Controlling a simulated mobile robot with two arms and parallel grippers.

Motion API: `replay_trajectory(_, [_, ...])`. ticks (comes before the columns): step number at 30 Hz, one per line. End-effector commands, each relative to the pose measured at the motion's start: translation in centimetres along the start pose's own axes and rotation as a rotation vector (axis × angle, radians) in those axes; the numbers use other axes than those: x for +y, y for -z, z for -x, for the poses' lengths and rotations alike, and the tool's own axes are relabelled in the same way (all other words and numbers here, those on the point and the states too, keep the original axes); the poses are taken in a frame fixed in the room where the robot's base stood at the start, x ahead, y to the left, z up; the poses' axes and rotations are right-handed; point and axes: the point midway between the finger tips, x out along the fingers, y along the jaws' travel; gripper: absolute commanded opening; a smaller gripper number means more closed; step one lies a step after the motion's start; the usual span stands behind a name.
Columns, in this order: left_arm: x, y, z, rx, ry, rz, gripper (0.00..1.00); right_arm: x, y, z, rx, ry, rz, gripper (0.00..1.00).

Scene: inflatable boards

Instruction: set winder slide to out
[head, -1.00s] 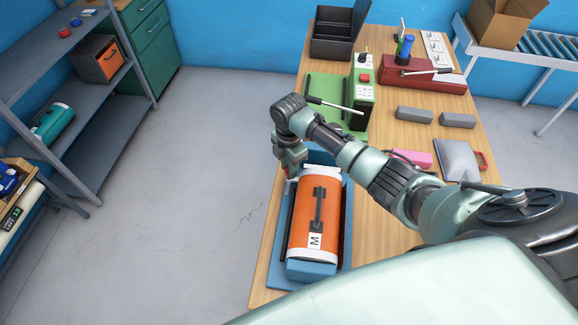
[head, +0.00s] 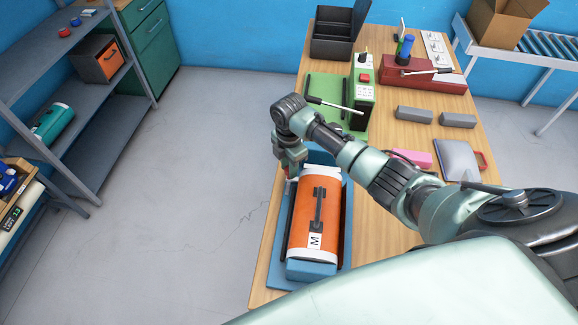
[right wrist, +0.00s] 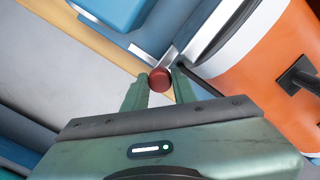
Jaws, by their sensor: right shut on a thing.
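The winder has a blue base (head: 281,281) at the near left edge of the wooden table. An orange roll with white ends (head: 303,226), marked "M", lies in it. A dark bar (head: 288,222) runs along the roll's left side. My right gripper (head: 290,176) reaches down at the far left corner of the winder. In the right wrist view, its fingers (right wrist: 159,86) are shut on a round red knob (right wrist: 160,78) beside a metal strip near the roll's end. The head view mostly hides the knob behind the gripper. My left gripper is out of view.
A green machine (head: 361,95) with a lever stands beyond the winder. A red device (head: 425,80), grey blocks (head: 414,114), a pink block (head: 419,159) and a grey pouch (head: 458,160) lie to the right. Open floor (head: 190,180) lies left of the table.

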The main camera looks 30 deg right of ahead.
Motion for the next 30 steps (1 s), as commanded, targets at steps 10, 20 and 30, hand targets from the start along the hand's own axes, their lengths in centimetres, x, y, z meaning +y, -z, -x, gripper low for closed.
replay_trajectory(10, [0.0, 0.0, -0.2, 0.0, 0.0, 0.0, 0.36, 0.1, -0.1, -0.1, -0.001, -0.001, -0.001, 0.0])
replay_trajectory(20, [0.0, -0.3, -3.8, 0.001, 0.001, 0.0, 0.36, 3.4, -3.3, -0.3, -0.002, -0.003, -0.002, 0.0])
replay_trajectory(30, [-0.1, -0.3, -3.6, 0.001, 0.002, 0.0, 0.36, 3.7, -3.7, 0.2, -0.003, -0.007, -0.001, 0.29])
